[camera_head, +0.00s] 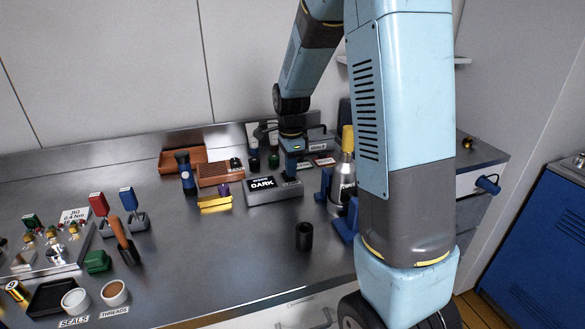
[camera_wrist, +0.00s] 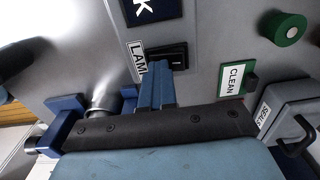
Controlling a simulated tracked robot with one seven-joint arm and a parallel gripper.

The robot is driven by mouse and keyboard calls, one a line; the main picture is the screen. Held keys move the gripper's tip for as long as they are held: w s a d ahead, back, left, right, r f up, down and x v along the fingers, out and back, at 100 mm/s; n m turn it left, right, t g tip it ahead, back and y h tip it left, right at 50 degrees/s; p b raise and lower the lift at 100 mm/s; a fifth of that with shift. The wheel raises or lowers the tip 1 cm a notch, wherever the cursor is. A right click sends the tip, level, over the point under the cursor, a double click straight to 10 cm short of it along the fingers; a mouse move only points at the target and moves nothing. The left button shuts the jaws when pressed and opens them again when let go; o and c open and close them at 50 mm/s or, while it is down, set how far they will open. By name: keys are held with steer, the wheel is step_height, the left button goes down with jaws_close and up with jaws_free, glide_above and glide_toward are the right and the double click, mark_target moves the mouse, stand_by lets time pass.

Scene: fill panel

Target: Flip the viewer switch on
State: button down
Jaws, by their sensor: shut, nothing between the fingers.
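The viewer is a grey box (camera_head: 283,194) on the steel bench, with a dark display (camera_head: 263,183) reading "DARK". In the wrist view, a black rocker switch (camera_wrist: 176,54) sits on the grey face beside a "LAM…" label (camera_wrist: 137,58), partly hidden by my fingers. My gripper (camera_head: 290,177) points down at the right end of the box. In the wrist view, its blue fingers (camera_wrist: 158,70) are together, empty, with tips right at the switch. I cannot tell whether they touch it.
A bottle with a yellow cap (camera_head: 342,175) and blue supports (camera_head: 325,185) stand right of the viewer. A black cup (camera_head: 304,236) stands in front; a yellow block (camera_head: 215,203) is to the left. In the wrist view, a green knob (camera_wrist: 284,28) is at the upper right.

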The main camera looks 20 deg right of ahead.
steer(key=shift+w+f, duration=0.2)
steer(key=shift+w, duration=0.05)
stand_by(0.3)
steer(key=shift+w+r, duration=0.35)
steer(key=shift+r, duration=0.05)
step_height(320, 180, up, 14)
steer(key=s, duration=0.1)
steer(key=shift+s+f, duration=0.2)
steer(key=shift+w+a, duration=0.1)
steer(key=shift+a, duration=0.1)
stand_by(0.9)
